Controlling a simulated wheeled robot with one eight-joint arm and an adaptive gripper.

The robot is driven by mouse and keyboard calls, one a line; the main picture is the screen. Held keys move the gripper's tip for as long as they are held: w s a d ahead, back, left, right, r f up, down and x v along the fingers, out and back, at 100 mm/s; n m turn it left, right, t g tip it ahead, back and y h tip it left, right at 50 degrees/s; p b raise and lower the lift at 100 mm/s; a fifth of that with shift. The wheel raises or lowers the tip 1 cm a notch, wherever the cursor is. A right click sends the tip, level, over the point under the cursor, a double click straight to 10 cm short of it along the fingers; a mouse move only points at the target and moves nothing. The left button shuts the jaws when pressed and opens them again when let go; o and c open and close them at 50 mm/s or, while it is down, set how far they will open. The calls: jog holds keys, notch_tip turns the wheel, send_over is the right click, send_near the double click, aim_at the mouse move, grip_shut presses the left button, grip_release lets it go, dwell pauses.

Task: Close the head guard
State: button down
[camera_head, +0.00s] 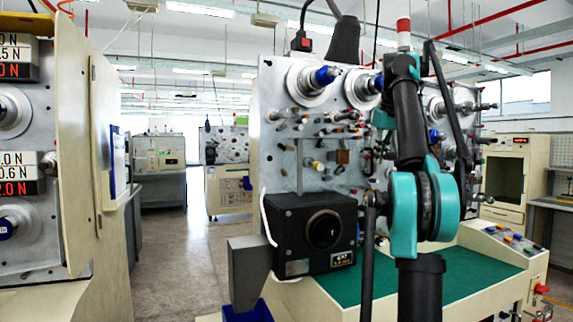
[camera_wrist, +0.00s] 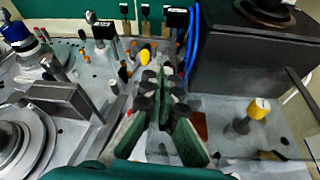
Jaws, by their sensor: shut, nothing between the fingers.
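The winding machine (camera_head: 285,110) stands in front of me with a grey upright panel of spindles, pegs and knobs. A black box (camera_head: 318,238) with a round dark opening sits low on its front; the box also shows at the upper right of the wrist view (camera_wrist: 245,50). I cannot tell for sure which part is the head guard. My gripper (camera_wrist: 165,78) is shut and empty in the middle of the wrist view, above the pegs and panel. Whether its tips touch anything is unclear. In the head view my arm hides the gripper and part of the panel.
A yellow knob (camera_wrist: 258,108) stands right of my gripper, and a metal block (camera_wrist: 65,100) lies to its left. Blue cables (camera_wrist: 193,45) run beside the box. A green work surface (camera_head: 388,280) lies below the panel. Another machine (camera_head: 85,160) stands at left, with open floor (camera_head: 175,245) between.

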jog(key=shift+w+a+r, duration=0.1)
jog(key=shift+w+r, duration=0.05)
jog(key=shift+w, duration=0.1)
